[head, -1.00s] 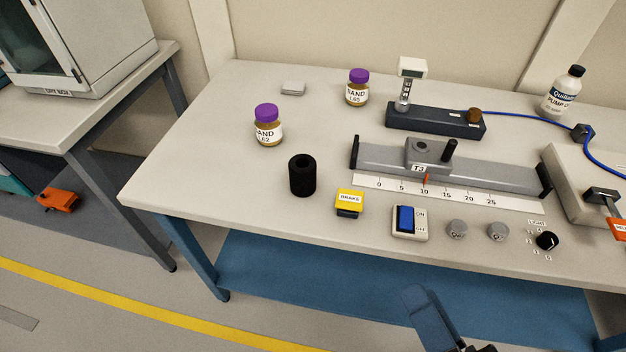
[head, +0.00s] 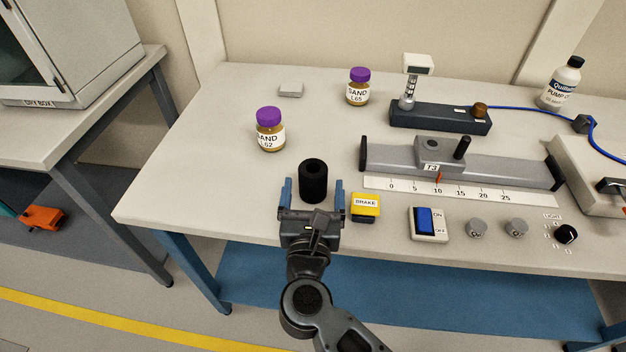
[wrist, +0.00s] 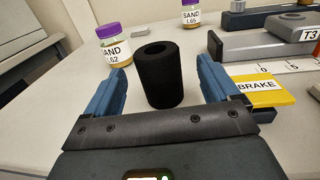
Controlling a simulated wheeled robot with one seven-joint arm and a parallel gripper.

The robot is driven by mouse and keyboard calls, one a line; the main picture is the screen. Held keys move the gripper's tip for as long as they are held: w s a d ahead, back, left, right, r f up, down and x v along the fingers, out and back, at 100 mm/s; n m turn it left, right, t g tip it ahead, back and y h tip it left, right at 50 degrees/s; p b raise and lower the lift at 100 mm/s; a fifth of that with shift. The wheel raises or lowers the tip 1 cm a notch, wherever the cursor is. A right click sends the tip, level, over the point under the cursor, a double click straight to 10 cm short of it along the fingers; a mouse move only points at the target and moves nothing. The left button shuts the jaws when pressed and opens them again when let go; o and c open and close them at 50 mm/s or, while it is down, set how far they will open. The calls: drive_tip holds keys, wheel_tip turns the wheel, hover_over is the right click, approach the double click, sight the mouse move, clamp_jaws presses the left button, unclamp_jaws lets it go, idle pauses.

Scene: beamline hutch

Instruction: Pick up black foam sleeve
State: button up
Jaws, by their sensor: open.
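The black foam sleeve (head: 313,181) stands upright on the table near its front left, a dark cylinder with a hole in its top. It also shows in the wrist view (wrist: 158,76), beyond the gripper's palm and between the two blue fingers. My gripper (head: 312,188) is open and empty, with its fingers reaching toward the sleeve from the front. In the wrist view a gap shows on each side of the sleeve, wider on the right. I cannot tell exactly how deep the sleeve lies between the fingertips.
A yellow BRAKE block (head: 365,204) sits close to the right finger. Sand jar L62 (head: 269,131) stands behind the sleeve to the left, and sand jar L65 (head: 358,88) stands farther back. A grey rail with a scale (head: 480,165) lies to the right.

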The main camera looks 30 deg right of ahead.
sight(314, 168)
drive_tip(key=p+x, duration=0.1)
drive_tip(key=x, duration=0.5)
drive_tip(key=shift+w+f, duration=0.2)
drive_tip(key=shift+w, duration=0.1)
drive_tip(key=shift+c, duration=0.2)
drive_tip(key=c, duration=1)
drive_tip(key=shift+r, duration=0.1)
